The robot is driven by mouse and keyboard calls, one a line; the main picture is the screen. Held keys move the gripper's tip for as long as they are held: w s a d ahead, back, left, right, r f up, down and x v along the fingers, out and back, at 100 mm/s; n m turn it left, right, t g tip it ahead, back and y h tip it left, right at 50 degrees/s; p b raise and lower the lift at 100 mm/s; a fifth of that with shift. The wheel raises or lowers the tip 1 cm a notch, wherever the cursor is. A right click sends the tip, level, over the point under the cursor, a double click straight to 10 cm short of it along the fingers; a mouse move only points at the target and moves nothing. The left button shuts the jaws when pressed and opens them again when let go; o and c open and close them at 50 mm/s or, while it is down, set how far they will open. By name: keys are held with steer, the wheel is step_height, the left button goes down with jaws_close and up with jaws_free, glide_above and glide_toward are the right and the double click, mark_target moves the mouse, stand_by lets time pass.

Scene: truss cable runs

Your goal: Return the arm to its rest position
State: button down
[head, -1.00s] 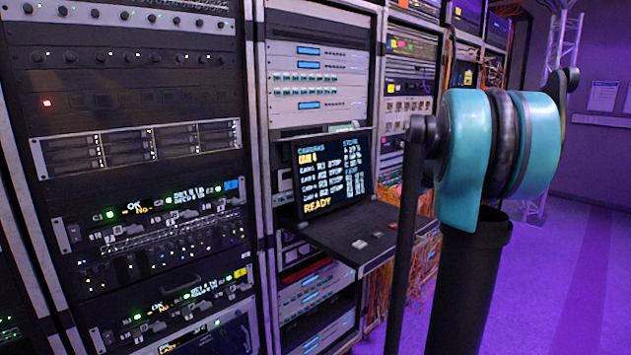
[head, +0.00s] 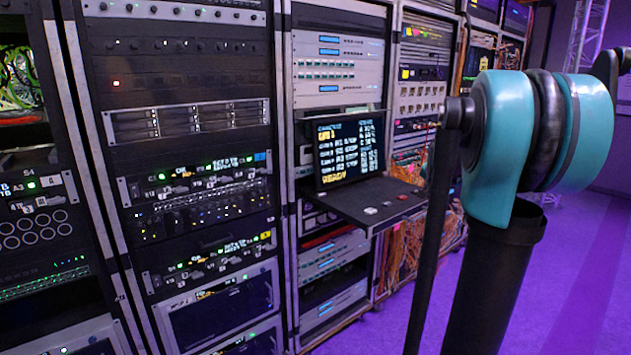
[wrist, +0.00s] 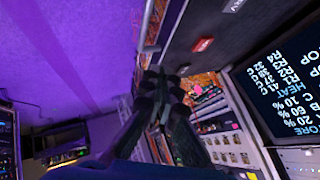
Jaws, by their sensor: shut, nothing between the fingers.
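My gripper (wrist: 163,98) shows in the wrist view as dark fingers at the middle, closed together with nothing between them. It points past the edge of the pull-out shelf (wrist: 215,28), apart from the racks as far as I can tell. My teal and black arm stands upright at the right of the head view; its gripper end is out of that view.
Equipment racks (head: 190,75) line the left and middle. Purple floor (head: 575,270) is open at the right.

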steer(key=s+a+f+n+g, duration=0.1)
steer(key=s+a+f+n, duration=0.2)
steer(key=s+a+f, duration=0.3)
steer(key=s+a+f+n+g+y, duration=0.1)
steer(key=s+a+f+n, duration=0.3)
steer(key=s+f, duration=0.5)
steer(key=s+a+f+n+g+y, duration=0.1)
steer(key=s+a+f+n, duration=0.3)
steer(key=s, duration=1.6)
steer(key=a+f+g, duration=0.1)
steer(key=a+f, duration=0.3)
steer(key=shift+a+f, duration=0.2)
steer(key=shift+f, duration=0.1)
steer(key=c, duration=2.3)
jaws_free()
